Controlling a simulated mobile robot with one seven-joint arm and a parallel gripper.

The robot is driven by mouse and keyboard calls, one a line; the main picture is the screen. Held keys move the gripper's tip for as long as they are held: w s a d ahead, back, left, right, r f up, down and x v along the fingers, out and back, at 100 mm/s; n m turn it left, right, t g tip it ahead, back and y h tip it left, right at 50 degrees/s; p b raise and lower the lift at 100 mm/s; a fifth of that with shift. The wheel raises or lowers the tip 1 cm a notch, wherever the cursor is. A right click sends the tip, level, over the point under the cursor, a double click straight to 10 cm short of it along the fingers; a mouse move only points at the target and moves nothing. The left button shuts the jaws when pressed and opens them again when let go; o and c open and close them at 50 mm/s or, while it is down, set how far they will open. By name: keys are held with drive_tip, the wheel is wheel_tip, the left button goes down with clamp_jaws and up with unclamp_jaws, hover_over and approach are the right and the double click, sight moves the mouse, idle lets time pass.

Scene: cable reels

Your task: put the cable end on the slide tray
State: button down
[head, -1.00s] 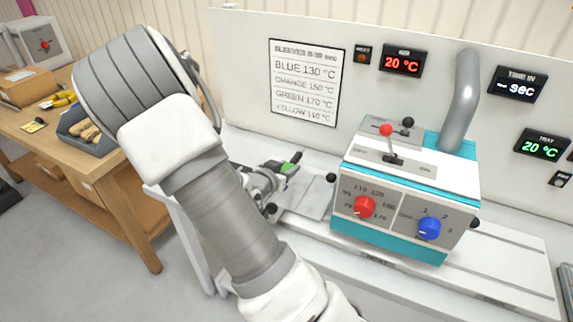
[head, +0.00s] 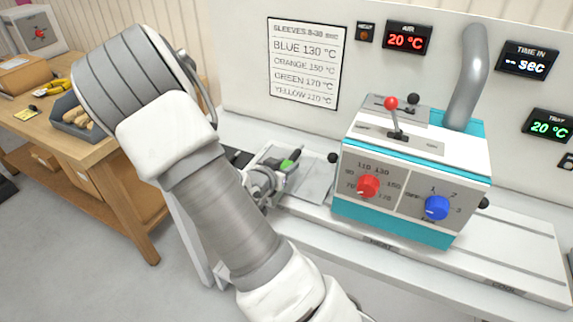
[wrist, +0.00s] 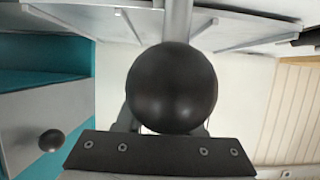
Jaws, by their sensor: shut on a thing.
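In the wrist view a black ball knob (wrist: 172,88) on a grey rod fills the middle. My gripper (wrist: 166,122) is shut on it, its fingers mostly hidden behind the ball. In the head view my gripper (head: 262,186) is partly hidden by my arm, low at the left end of the slide tray (head: 312,181). The tray is a pale plate left of the heater box. A green and black piece (head: 289,163) shows at the tray beside my gripper; I cannot tell whether it is the cable end.
The teal and white heater box (head: 415,170) stands right of the tray; its left-side black knob (head: 333,158) also shows in the wrist view (wrist: 51,140). A wooden bench (head: 115,152) with a grey bin (head: 72,122) is at the left. The rail (head: 505,255) right of the heater is clear.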

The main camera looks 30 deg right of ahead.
drive_tip(key=shift+f, duration=0.15)
drive_tip(key=shift+f+b, duration=0.5)
drive_tip(key=shift+b, duration=0.1)
drive_tip(key=shift+c, duration=2.2)
unclamp_jaws()
drive_tip(key=p+v, duration=0.4)
drive_tip(key=v, duration=1.3)
wheel_tip(320, 180, up, 11)
drive_tip(key=p, duration=1.1)
drive_tip(key=shift+r, duration=0.25)
drive_tip(key=shift+a, duration=0.1)
